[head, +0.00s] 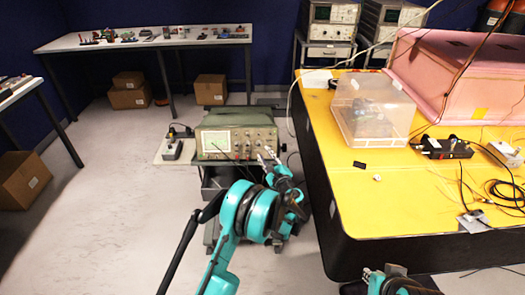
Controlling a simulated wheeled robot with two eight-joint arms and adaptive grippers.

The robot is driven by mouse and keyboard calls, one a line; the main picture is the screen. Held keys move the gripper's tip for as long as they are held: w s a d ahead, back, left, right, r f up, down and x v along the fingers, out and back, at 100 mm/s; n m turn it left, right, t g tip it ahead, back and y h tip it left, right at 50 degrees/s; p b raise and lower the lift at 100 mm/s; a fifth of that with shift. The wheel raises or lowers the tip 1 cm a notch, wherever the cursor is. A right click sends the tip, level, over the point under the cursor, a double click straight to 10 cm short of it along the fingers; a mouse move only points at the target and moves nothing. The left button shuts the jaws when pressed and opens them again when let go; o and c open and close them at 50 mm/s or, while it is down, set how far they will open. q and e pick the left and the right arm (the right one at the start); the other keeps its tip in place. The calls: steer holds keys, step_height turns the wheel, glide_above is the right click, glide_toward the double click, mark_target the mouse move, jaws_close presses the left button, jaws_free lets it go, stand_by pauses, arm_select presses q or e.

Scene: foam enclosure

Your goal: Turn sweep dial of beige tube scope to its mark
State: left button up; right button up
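My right gripper (384,272) is at the bottom edge, partly cut off, beside the yellow table's front edge.
The yellow table (340,215) on the right carries a clear box (372,108), a pink foam enclosure (455,75) and cables. A small black box (172,148) sits left of the scope. Other scopes (330,18) stand behind.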

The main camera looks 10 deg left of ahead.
mark_target(260, 146)
arm_select(q)
steer(key=b+x, duration=0.1)
steer(key=x, duration=0.3)
steer(key=shift+w+a+f, duration=0.1)
steer(key=shift+f, duration=0.05)
steer(key=shift+w+a, duration=0.35)
steer(key=shift+w, duration=0.15)
jaws_close()
